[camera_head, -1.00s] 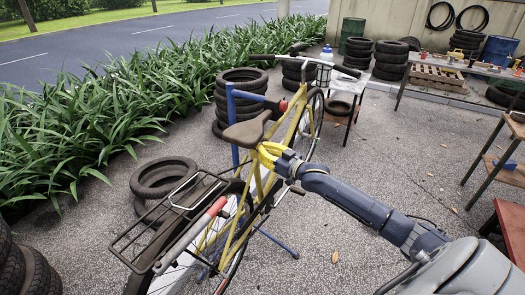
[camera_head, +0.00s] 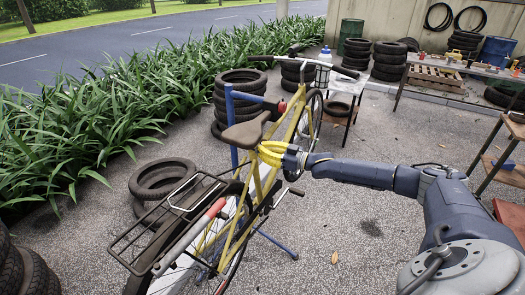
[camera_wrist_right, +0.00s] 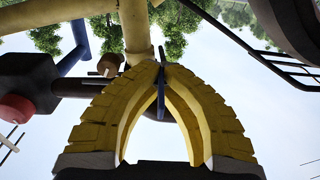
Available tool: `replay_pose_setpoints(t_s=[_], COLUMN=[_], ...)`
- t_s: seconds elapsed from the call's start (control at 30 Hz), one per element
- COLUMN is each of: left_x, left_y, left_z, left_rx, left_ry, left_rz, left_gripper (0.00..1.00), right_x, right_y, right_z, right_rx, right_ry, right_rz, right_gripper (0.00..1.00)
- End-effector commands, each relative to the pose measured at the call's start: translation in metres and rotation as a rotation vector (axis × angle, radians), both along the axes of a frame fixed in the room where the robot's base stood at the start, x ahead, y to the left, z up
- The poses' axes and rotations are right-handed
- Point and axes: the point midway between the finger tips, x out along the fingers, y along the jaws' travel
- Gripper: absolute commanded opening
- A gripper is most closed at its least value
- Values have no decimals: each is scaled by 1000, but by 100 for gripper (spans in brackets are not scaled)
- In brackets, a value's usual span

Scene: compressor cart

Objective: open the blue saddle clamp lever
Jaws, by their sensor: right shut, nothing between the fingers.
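The yellow bicycle (camera_head: 303,118) stands with its brown saddle (camera_head: 245,132) on top of the seat post. My right gripper (camera_head: 263,149), with yellow fingers, is just below and right of the saddle, by the seat post. In the right wrist view its fingertips (camera_wrist_right: 160,70) meet in an arch, shut and empty. The blue saddle clamp lever (camera_wrist_right: 161,97) shows as a thin strip at those fingertips, below the yellow frame tube (camera_wrist_right: 135,28). I cannot tell whether they touch it. The lever is hidden in the head view. My left gripper is not in view.
A blue repair stand (camera_head: 233,105) holds the bicycle. In the right wrist view a dark clamp with a red knob (camera_wrist_right: 15,112) is at the left and a rear rack (camera_wrist_right: 262,50) at upper right. Tyre stacks (camera_head: 240,90) stand behind. The ground (camera_head: 340,215) right of the bicycle is clear.

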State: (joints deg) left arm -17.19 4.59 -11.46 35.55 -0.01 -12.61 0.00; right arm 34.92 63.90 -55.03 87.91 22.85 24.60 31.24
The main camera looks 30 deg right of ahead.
Motion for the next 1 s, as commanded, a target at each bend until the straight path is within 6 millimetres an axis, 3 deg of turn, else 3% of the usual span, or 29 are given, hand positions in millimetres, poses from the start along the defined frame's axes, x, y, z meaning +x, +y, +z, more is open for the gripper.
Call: replay_pose_setpoints(t_s=[0.63,0.83,1.0], left_x=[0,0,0], left_y=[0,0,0], left_z=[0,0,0], left_rx=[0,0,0], left_ry=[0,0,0], left_rz=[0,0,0], left_gripper=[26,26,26], right_x=[2,1,1], right_y=[-1,0,0], right_z=[4,3,2], right_rx=[2,2,2], right_ry=[-6,-5,-2], right_rz=[14,16,16], right_gripper=[0,25,26])
